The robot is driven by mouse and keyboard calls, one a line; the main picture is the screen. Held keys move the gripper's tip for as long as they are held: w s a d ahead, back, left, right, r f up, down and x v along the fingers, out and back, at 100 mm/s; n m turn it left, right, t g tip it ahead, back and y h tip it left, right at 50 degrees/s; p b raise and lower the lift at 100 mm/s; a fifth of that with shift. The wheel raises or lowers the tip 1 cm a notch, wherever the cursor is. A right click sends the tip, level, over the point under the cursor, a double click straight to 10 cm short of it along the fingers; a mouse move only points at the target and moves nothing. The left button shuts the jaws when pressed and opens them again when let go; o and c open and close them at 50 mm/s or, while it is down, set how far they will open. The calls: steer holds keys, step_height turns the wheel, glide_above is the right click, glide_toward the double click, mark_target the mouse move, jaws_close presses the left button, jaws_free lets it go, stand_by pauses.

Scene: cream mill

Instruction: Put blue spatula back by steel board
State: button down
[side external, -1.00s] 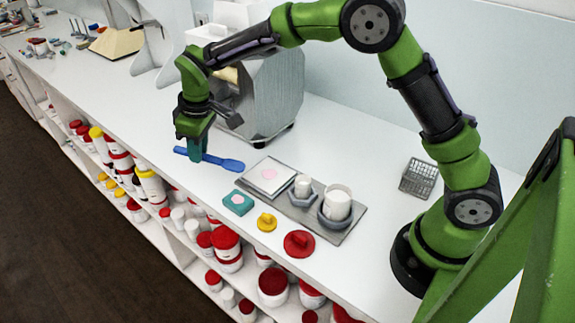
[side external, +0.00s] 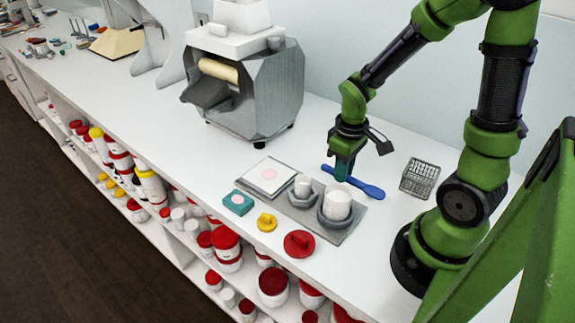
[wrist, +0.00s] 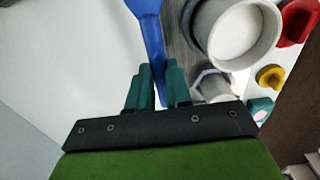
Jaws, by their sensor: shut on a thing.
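The blue spatula (side external: 368,189) is held in my gripper (side external: 342,172), which is shut on its handle. The spatula lies roughly level at the back right edge of the steel board (side external: 345,225); I cannot tell whether it touches the counter. In the wrist view the spatula (wrist: 152,38) runs up from between the teal fingers of my gripper (wrist: 152,88), with the steel board (wrist: 180,45) close along its right side.
A wire basket (side external: 419,178) stands to the right of the spatula. A teal block (side external: 238,203), a yellow lid (side external: 267,222) and a red lid (side external: 299,244) lie in front of the board. The grey mill (side external: 250,90) stands behind left.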

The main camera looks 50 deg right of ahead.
glide_above(299, 162)
steer(key=shift+s+f, duration=0.15)
steer(key=shift+f, duration=2.35)
steer(key=c, duration=1.5)
jaws_free()
steer(key=shift+f, duration=0.15)
steer(key=o, duration=0.5)
steer(key=shift+c, duration=0.2)
